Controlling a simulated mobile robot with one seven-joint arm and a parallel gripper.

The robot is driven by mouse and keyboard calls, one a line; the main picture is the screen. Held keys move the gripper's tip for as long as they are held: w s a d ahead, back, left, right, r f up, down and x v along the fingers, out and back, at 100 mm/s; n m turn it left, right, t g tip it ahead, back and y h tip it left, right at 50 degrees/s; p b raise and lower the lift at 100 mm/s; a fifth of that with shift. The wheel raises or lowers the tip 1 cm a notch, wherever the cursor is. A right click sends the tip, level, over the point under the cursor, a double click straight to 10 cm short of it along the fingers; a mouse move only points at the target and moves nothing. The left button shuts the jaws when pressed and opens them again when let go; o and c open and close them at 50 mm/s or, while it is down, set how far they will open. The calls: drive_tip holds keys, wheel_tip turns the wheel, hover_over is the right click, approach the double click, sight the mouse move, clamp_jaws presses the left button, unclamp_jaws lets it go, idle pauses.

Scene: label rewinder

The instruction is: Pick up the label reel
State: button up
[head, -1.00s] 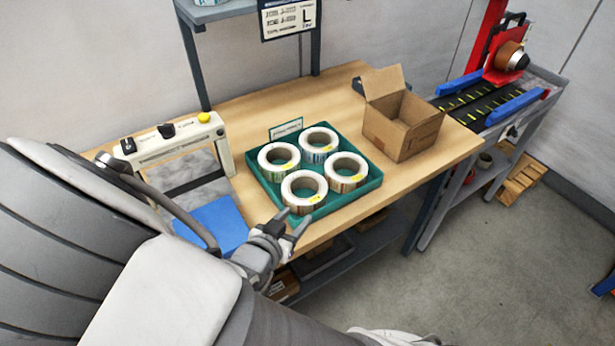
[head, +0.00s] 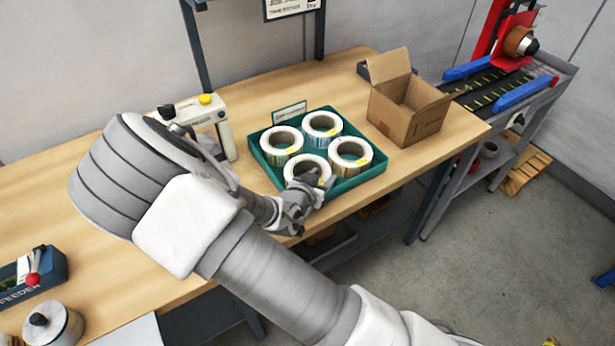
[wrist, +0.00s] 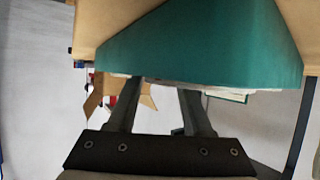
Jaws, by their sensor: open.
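Several white label reels with yellow stickers lie flat in a green tray (head: 358,181). The front reel (head: 302,163) is partly hidden by my gripper (head: 316,188). Behind it are the left reel (head: 281,155), the back reel (head: 322,118) and the right reel (head: 351,145). My gripper is at the tray's front edge, beside the front reel, with nothing seen between its fingers. In the wrist view, my gripper (wrist: 163,90) has its two fingers apart, and the green tray wall (wrist: 205,45) fills the top. A thin pale strip shows past its edge; I cannot tell which reel it is.
An open cardboard box (head: 402,120) stands right of the tray on the wooden table (head: 240,90). A white frame with a yellow button (head: 205,99) stands left. A conveyor with blue rails (head: 525,92) is at the right. A feeder box (head: 50,270) sits at the front left.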

drive_tip(key=shift+w+d+f, duration=0.2)
drive_tip(key=shift+w, duration=0.2)
drive_tip(key=shift+c, duration=0.2)
clamp_jaws()
drive_tip(key=shift+r, duration=0.2)
